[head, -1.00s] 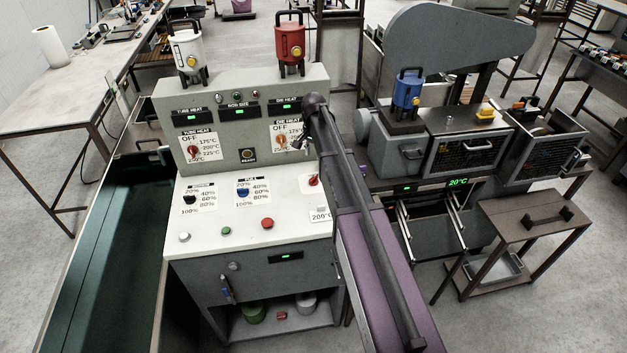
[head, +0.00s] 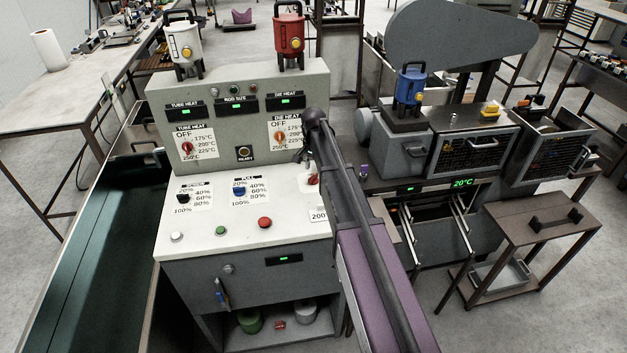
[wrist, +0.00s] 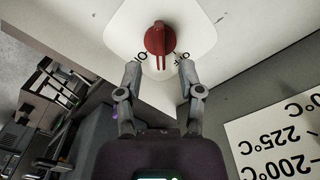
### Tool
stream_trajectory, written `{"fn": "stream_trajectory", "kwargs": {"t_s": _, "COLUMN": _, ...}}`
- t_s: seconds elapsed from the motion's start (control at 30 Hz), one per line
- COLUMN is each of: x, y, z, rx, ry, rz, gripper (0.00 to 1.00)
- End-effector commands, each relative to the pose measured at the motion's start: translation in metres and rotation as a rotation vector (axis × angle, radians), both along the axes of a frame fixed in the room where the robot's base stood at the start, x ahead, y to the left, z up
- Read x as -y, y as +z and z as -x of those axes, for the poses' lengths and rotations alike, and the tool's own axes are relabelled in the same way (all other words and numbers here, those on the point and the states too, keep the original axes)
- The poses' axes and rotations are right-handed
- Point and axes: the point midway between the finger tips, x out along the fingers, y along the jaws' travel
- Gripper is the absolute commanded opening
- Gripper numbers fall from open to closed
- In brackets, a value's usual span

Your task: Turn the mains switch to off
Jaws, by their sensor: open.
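The mains switch, a red rotary knob (wrist: 158,40) on a white rounded plate (wrist: 198,38), is at the top of the wrist view. Its grip runs roughly up and down in that picture, with dark marks beside its lower end. In the head view the red knob (head: 313,180) is at the right end of the white desk panel, partly hidden by my arm. My gripper (wrist: 160,70) is open and empty. Its two fingertips are apart, just below the knob and to either side of it in the wrist view. I cannot tell whether they touch the plate.
The upright panel (head: 206,146) with the heat dials rises behind the desk. A green button (head: 220,230) and a red button (head: 265,222) stand to the left on the desk. A temperature label (wrist: 285,150) is at lower right in the wrist view. A grey machine (head: 400,150) stands to the right.

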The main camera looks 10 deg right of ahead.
Motion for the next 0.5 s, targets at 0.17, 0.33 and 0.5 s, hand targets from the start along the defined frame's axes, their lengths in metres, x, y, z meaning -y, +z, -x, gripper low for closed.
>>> {"fn": "stream_trajectory", "kwargs": {"t_s": 0.17, "x": 0.000, "y": -0.018, "z": 0.000, "rx": 0.000, "ry": 0.000, "rz": 0.000, "gripper": 0.49}}
{"fn": "stream_trajectory", "kwargs": {"t_s": 0.33, "x": 0.000, "y": -0.029, "z": 0.000, "rx": 0.000, "ry": 0.000, "rz": 0.000, "gripper": 0.49}}
{"fn": "stream_trajectory", "kwargs": {"t_s": 0.5, "x": 0.000, "y": -0.036, "z": 0.000, "rx": 0.000, "ry": 0.000, "rz": 0.000, "gripper": 0.49}}
